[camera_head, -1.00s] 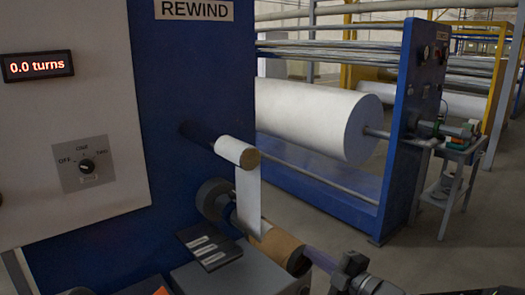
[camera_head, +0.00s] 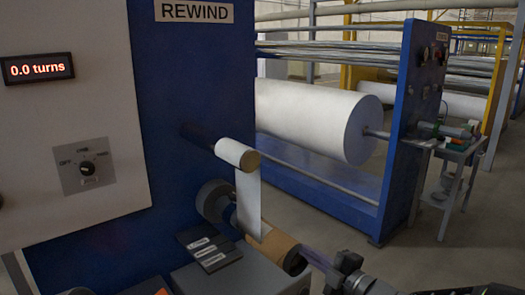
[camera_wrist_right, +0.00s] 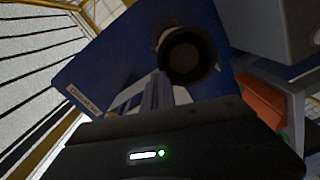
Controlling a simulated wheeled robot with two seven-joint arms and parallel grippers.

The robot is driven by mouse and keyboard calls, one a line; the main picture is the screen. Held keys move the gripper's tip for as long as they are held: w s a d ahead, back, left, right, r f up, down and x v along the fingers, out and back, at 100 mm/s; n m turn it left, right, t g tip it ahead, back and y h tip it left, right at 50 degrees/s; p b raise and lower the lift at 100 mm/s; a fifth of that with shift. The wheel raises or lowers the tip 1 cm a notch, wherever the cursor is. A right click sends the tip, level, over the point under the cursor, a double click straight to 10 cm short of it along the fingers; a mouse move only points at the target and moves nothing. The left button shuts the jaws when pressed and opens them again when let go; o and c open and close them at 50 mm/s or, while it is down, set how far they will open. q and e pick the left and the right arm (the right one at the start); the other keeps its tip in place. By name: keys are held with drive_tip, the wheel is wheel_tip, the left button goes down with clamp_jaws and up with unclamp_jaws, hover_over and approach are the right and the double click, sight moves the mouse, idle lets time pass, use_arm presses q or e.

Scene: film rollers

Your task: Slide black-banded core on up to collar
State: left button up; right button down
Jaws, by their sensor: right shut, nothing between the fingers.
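A brown cardboard core (camera_head: 282,249) sits low on the rewind side, lined up with a grey round collar (camera_head: 214,200). A white web hangs across the stretch between them, so the gap is partly hidden. In the right wrist view the core's open end (camera_wrist_right: 188,53) shows as a dark ring around a dark hollow. I cannot make out a black band for certain. My right gripper (camera_head: 308,252) is shut and empty, with its fingers at or very near the core's outer end. Its fingers (camera_wrist_right: 155,92) also show in the wrist view. My left gripper is not in view.
The white web (camera_head: 249,205) hangs from a small upper roller (camera_head: 238,153). The turns display (camera_head: 38,68) reads 0.0. A large white roll (camera_head: 310,115) stands behind.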

sight(292, 244)
drive_tip(key=shift+w+a, duration=0.25)
idle(0.4)
drive_tip(key=shift+w+a, duration=0.2)
drive_tip(key=shift+w, duration=0.05)
drive_tip(key=shift+p+x, duration=0.55)
drive_tip(key=shift+x, duration=0.25)
idle(0.7)
drive_tip(key=shift+w+a, duration=0.3)
drive_tip(key=shift+w, duration=0.05)
drive_tip(key=shift+w+a, duration=0.2)
drive_tip(key=shift+w, duration=0.05)
idle(0.4)
drive_tip(key=shift+w+a+p, duration=0.15)
drive_tip(key=shift+w+p, duration=0.05)
drive_tip(key=shift+p, duration=0.15)
drive_tip(key=shift+w+a, duration=0.15)
drive_tip(key=shift+w, duration=0.05)
idle(0.3)
drive_tip(key=shift+w+a, duration=0.2)
drive_tip(key=shift+w, duration=0.05)
idle(0.4)
